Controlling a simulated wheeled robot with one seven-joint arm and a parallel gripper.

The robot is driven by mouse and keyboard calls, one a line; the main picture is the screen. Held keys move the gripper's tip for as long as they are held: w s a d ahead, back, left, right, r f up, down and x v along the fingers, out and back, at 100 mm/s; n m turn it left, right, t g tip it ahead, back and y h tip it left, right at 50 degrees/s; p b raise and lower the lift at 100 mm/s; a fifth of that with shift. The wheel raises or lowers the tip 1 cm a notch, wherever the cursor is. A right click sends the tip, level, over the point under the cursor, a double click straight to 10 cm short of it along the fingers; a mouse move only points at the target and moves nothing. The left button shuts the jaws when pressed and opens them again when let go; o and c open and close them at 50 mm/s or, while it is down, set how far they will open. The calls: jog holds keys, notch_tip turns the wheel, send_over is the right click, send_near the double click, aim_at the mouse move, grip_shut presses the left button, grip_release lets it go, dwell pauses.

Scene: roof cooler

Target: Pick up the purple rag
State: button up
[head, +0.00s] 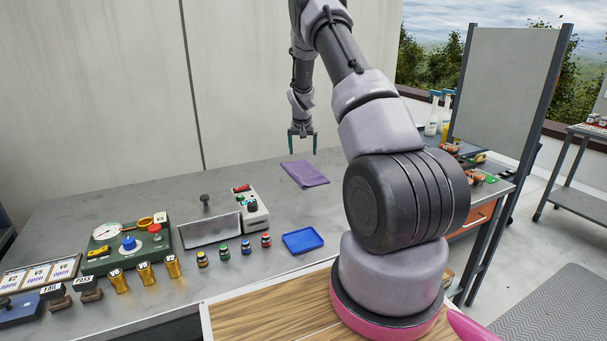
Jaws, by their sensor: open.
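The purple rag (305,174) lies flat on the grey bench top, near the middle of the bench and to the left of my arm. My gripper (302,151) hangs above the rag, pointing down, with its two green fingers spread apart and nothing between them. It appears apart from the rag; the exact height is hard to tell from this view.
A blue tray (302,241) and several small jars (246,246) are in front of the rag. A control box (252,209) and a metal tray (210,231) stand to the left. Spray bottles (433,114) are at the back right. Bench around the rag is clear.

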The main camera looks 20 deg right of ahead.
jog(key=x, duration=1)
jog(key=shift+s, duration=0.1)
jog(key=shift+c, duration=0.3)
jog(key=shift+f, duration=0.1)
grip_shut()
notch_tip(320, 180, up, 12)
dwell(0.5)
notch_tip(320, 180, up, 9)
send_over(303, 173)
jog(key=shift+s, duration=0.25)
